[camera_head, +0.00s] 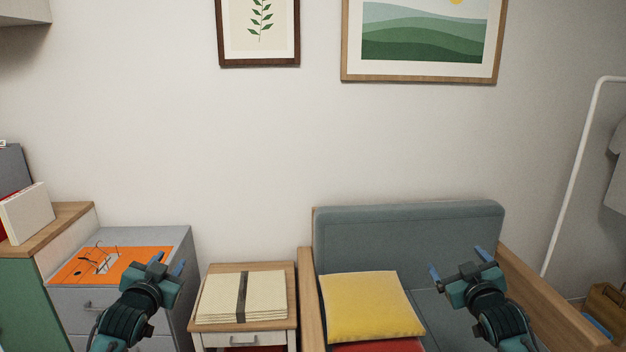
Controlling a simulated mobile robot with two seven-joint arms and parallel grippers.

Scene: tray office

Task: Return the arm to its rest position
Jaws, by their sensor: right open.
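My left gripper (169,264) is at the lower left, in front of the grey drawer cabinet (172,240). Its two blue fingertips stand apart with nothing seen between them. My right gripper (459,263) is at the lower right, in front of the grey sofa (400,235). Its blue fingertips are wide apart and empty. Both arms reach up from the bottom edge of the picture, bent forward.
An orange mat or tray (70,270) with glasses lies on the cabinet. A strapped stack of folders (215,297) lies on a small wooden table (283,325). A yellow cushion (370,305) is on the sofa. A white rack (573,170) stands right.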

